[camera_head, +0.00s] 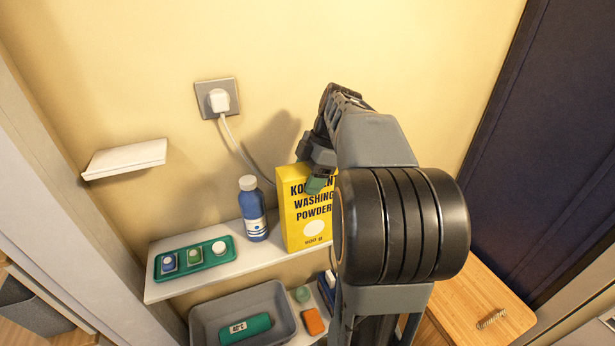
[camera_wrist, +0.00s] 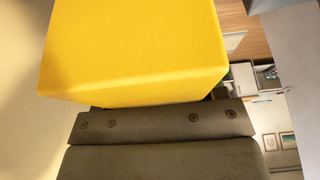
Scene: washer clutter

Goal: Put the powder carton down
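The yellow powder carton (camera_head: 305,212) is upright over the right part of the upper white shelf (camera_head: 215,276). Its base is at shelf level; I cannot tell whether it touches or hangs just above. My gripper (camera_head: 318,184) is at the carton's top, with a green-tipped finger against its lettered front. The other finger is hidden. In the wrist view, the yellow carton (camera_wrist: 135,50) fills the upper left, close against my gripper's dark bar. My gripper looks shut on the carton. My arm covers the carton's right side.
A blue bottle (camera_head: 253,210) stands just left of the carton. Left of it lies a green tray (camera_head: 215,262) with several small round-topped items. Below is a grey bin (camera_head: 283,309) holding a green object (camera_head: 246,328). A plug (camera_head: 219,100) with a cable is on the wall behind.

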